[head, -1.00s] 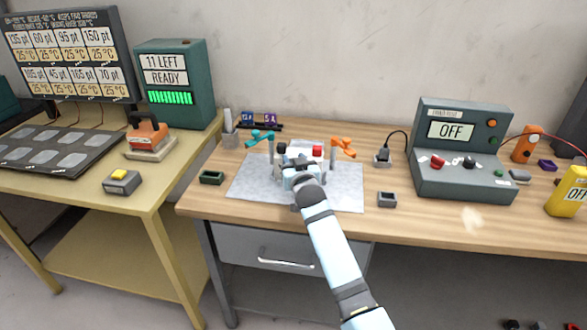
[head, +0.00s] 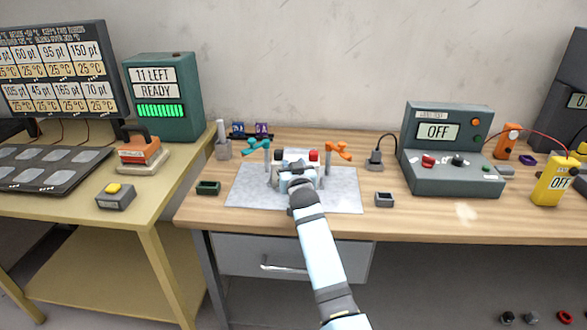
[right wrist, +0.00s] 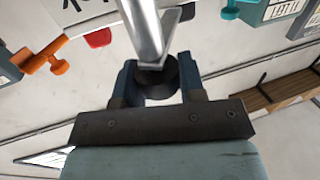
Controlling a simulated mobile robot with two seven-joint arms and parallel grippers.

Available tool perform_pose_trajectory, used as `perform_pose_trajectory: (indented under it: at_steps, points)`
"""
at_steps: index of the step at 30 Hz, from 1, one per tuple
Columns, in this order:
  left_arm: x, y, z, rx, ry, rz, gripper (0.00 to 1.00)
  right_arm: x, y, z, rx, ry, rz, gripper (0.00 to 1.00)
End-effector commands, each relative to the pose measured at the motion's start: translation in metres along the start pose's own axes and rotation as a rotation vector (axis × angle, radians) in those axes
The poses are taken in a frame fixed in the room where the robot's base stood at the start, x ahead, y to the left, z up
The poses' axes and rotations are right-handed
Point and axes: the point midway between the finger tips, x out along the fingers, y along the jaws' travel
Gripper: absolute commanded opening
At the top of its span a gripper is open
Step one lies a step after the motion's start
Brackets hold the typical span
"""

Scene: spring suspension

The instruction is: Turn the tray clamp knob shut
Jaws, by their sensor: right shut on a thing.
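A small grey and white fixture (head: 298,158) with a red part stands on the pale mat (head: 345,196) in the middle of the wooden table. My right arm reaches to it from the front, and my right gripper (head: 298,180) covers part of it in the head view. In the right wrist view my right gripper (right wrist: 157,77) is closed around a dark round knob (right wrist: 158,86) at the end of a light metal bar (right wrist: 144,30). The knob's turned position cannot be told. My left gripper is in neither view.
A small green box (head: 208,187) and a grey one (head: 384,200) flank the mat. A power unit (head: 450,180) reading OFF stands at right.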

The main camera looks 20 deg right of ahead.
Motion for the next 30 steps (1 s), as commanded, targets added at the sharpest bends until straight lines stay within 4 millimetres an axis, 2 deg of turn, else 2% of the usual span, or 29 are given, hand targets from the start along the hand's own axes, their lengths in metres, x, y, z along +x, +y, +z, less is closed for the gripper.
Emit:
perform_pose_trajectory:
  at_steps: [8, 9, 12, 30]
  points:
    - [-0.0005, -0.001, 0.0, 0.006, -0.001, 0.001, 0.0, 0.0005, -0.0002, -0.0029, 0.001, 0.005, 0.0, 0.0]
    - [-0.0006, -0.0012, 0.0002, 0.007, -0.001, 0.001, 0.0, 0.0005, -0.0002, -0.003, 0.001, 0.005, 0.0, 0.39]
    - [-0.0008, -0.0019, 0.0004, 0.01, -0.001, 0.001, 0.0, 0.0004, -0.0001, -0.0025, 0.001, 0.004, 0.0, 0.62]
    - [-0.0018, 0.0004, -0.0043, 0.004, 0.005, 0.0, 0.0, -0.0001, 0.0021, -0.0014, 0.0, 0.001, -0.001, 0.63]
